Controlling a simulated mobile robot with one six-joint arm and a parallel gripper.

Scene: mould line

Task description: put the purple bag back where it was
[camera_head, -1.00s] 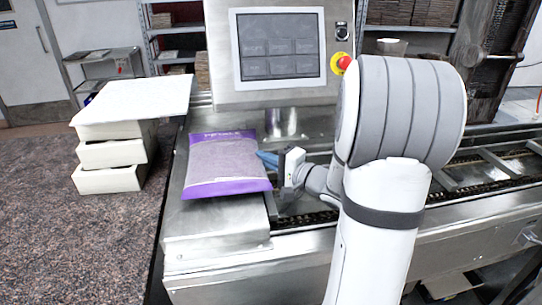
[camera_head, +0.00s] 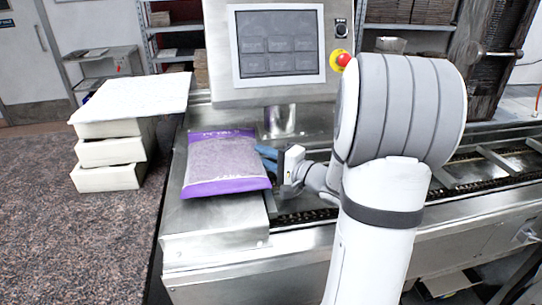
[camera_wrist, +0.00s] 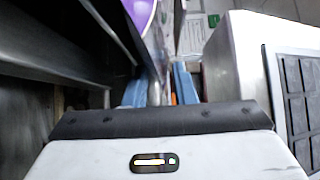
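The purple bag (camera_head: 222,165), with a grey speckled middle and purple ends, lies flat on the metal deck at the left end of the machine. Its purple edge shows at the top of the wrist view (camera_wrist: 141,12). My gripper (camera_head: 267,154) is just right of the bag, its blue fingertips close to the bag's right edge. I cannot tell whether they touch it. In the wrist view the two blue fingers (camera_wrist: 159,88) stand apart, with no bag between them.
A control screen (camera_head: 279,45) with a red stop button (camera_head: 344,60) stands behind the bag. A stack of white trays (camera_head: 110,155) under a white slab is on the speckled counter (camera_head: 75,235) at left. The conveyor (camera_head: 480,165) runs right. The front counter is clear.

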